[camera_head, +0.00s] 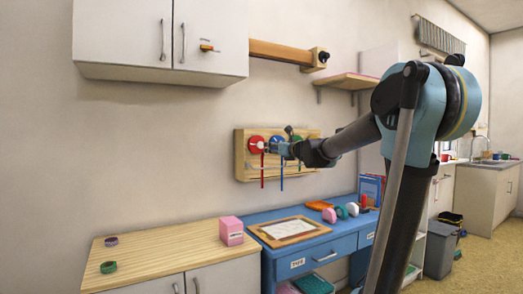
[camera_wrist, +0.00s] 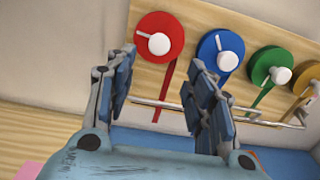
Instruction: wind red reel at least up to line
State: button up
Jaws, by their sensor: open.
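The red reel (camera_head: 256,145) is at the left end of a wooden wall board. I cannot tell whether this bar is the line. My gripper (camera_head: 278,148) is in front of the board. In the wrist view my gripper (camera_wrist: 160,64) is open and empty, its fingers below and either side of the red reel.
A blue reel (camera_wrist: 212,38), a green reel (camera_wrist: 265,60) and a yellow reel (camera_wrist: 305,78) sit to the right on the board (camera_head: 241,165). Below are a wooden counter (camera_head: 150,256) and a blue desk (camera_head: 290,254). A wall cabinet (camera_head: 120,30) hangs above left.

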aim_at(261, 146)
jog(key=x, duration=1)
jog(key=shift+w+a, duration=0.15)
jog(key=shift+a, duration=0.05)
jog(key=c, duration=1.1)
jog(key=shift+o, duration=0.2)
jog(key=shift+a, duration=0.2)
jog(key=shift+d, duration=0.2)
